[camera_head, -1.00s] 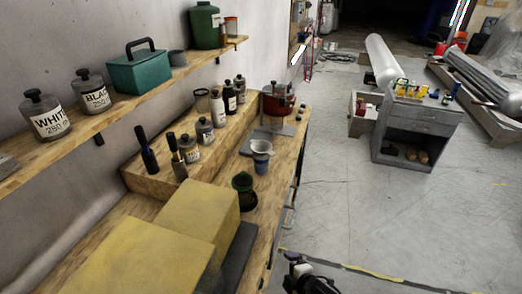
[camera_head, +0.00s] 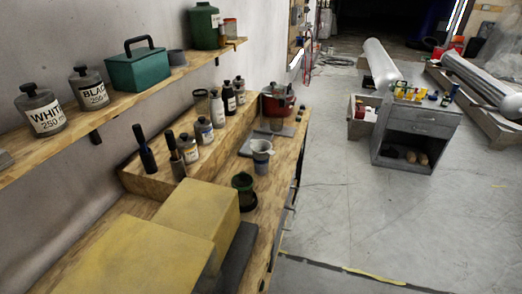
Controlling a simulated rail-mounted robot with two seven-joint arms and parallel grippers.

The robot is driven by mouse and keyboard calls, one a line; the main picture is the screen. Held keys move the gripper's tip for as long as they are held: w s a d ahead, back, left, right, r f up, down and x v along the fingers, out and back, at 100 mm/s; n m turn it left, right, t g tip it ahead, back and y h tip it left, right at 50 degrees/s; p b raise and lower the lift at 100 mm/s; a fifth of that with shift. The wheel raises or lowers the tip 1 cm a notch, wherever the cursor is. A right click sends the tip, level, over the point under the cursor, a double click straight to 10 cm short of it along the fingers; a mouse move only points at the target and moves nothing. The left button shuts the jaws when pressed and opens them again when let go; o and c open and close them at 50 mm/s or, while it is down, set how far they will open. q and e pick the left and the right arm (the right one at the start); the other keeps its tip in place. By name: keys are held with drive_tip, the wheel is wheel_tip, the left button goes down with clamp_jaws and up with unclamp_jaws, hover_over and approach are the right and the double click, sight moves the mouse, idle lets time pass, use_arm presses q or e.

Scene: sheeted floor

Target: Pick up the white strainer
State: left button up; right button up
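A whitish funnel-shaped piece (camera_head: 262,146), which looks like the strainer, sits on top of a blue-grey cup (camera_head: 262,164) on the wooden workbench. It is small in the view, so its mesh cannot be made out. Neither of my grippers is in view.
A dark green cup-like item (camera_head: 243,183) stands nearer on the workbench (camera_head: 222,170). Two yellow blocks (camera_head: 195,208) fill its near part. Several bottles (camera_head: 190,150) stand on a raised step behind. A red pot (camera_head: 277,100) is at the far end.

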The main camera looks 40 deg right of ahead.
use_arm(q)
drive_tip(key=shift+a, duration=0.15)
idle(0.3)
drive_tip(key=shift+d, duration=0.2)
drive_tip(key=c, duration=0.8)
